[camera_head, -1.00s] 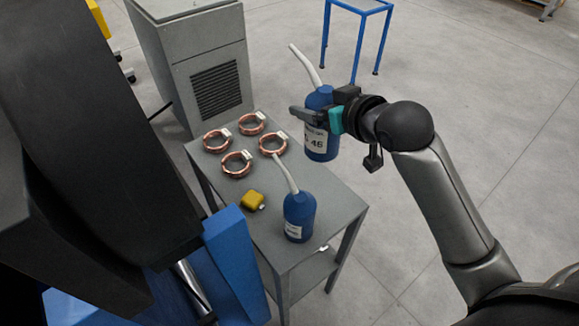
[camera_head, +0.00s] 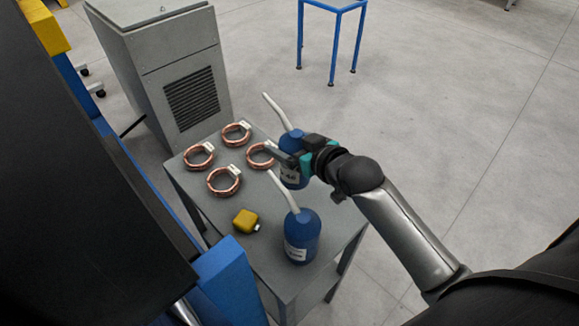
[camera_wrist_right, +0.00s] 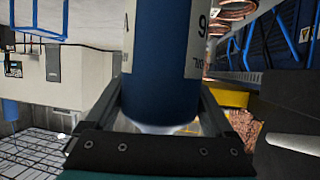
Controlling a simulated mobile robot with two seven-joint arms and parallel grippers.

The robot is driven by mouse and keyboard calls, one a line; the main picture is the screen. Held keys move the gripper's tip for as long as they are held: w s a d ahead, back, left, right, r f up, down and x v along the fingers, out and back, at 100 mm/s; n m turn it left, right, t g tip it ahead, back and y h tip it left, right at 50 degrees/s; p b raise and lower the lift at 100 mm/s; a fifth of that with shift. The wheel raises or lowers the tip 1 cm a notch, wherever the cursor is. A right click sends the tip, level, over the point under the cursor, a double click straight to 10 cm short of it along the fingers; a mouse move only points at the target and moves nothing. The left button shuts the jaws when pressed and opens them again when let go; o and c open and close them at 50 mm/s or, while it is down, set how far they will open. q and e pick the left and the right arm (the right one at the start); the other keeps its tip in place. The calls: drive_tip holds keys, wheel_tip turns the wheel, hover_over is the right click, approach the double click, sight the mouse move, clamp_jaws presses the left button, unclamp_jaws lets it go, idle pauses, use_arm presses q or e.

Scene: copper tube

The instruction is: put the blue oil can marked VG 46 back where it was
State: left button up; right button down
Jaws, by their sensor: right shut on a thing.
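The blue oil can (camera_head: 294,178) with a white spout and a label ending in 46 is upright in my right gripper (camera_head: 287,158), over the table's right side. I cannot tell whether its base touches the top. In the right wrist view the can (camera_wrist_right: 160,60) fills the space between the fingers, and parts of its label show. A second blue can (camera_head: 302,240) with a white spout stands on the grey table (camera_head: 262,195) nearer to me; its label is too small to read. My left gripper is not in view.
Several copper tube coils (camera_head: 223,181) with white tags lie on the table's far left part, one close to the held can. A yellow tape measure (camera_head: 246,221) lies left of the near can. A grey cabinet (camera_head: 170,70) stands behind; a blue-framed stand (camera_head: 333,35) is farther off.

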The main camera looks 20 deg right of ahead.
drive_tip(key=shift+f, duration=0.95)
wheel_tip(320, 180, down, 4)
drive_tip(key=shift+f+b, duration=0.2)
drive_tip(key=shift+b, duration=0.6)
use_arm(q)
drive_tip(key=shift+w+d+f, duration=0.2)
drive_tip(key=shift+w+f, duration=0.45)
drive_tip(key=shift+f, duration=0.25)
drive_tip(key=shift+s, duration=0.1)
use_arm(e)
unclamp_jaws()
drive_tip(key=shift+f, duration=0.1)
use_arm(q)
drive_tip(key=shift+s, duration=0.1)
use_arm(e)
drive_tip(key=shift+r, duration=0.2)
use_arm(q)
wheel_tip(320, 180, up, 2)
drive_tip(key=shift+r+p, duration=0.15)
drive_tip(key=shift+p, duration=1.05)
use_arm(e)
drive_tip(key=v, duration=1.2)
